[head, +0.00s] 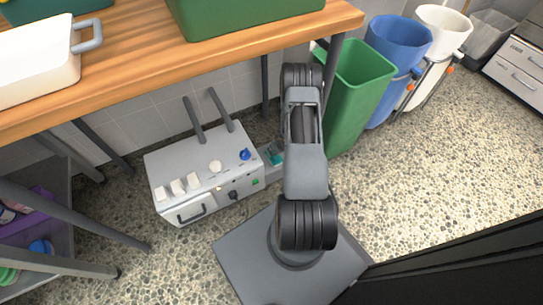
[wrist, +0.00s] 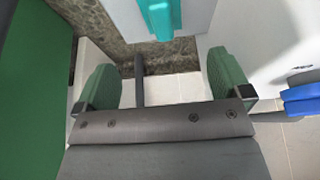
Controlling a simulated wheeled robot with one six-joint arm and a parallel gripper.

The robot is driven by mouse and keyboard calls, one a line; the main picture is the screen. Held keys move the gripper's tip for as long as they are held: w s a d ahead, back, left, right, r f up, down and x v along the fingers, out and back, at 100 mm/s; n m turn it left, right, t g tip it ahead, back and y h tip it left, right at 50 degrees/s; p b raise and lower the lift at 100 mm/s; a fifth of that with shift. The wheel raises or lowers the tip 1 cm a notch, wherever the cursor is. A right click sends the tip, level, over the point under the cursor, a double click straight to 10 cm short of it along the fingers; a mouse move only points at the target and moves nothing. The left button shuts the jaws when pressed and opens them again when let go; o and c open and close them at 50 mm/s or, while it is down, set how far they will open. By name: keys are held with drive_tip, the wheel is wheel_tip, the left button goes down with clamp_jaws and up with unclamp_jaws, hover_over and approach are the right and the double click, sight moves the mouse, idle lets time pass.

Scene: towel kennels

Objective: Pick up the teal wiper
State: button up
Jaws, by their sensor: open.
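The teal wiper (head: 275,155) is partly visible in the head view, in a small grey spot between the white machine and my arm. A teal piece (wrist: 161,16), which looks like the same wiper, shows at the top middle of the wrist view, with pale surfaces around it. My gripper (wrist: 163,82) is open, its two green fingertips spread wide with nothing between them. The teal piece is beyond the fingertips and apart from them. In the head view my gripper is hidden behind my arm.
A green bin (head: 355,95) is close on the right, then a blue bin (head: 397,50). A wooden table (head: 130,60) overhangs at the back. The floor at right is clear.

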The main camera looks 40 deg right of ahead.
drive_tip(key=x, duration=0.2)
drive_tip(key=b+x, duration=0.1)
drive_tip(key=x, duration=0.1)
drive_tip(key=b+x, duration=0.1)
drive_tip(key=x, duration=0.1)
drive_tip(key=shift+w+a+f, duration=0.1)
drive_tip(key=shift+a+f, duration=0.05)
drive_tip(key=shift+a, duration=0.1)
drive_tip(key=b+x, duration=0.3)
drive_tip(key=x, duration=0.1)
drive_tip(key=shift+d+f, duration=0.1)
drive_tip(key=shift+f, duration=0.1)
drive_tip(key=shift+w+f, duration=0.15)
drive_tip(key=shift+f, duration=0.35)
drive_tip(key=c, duration=1)
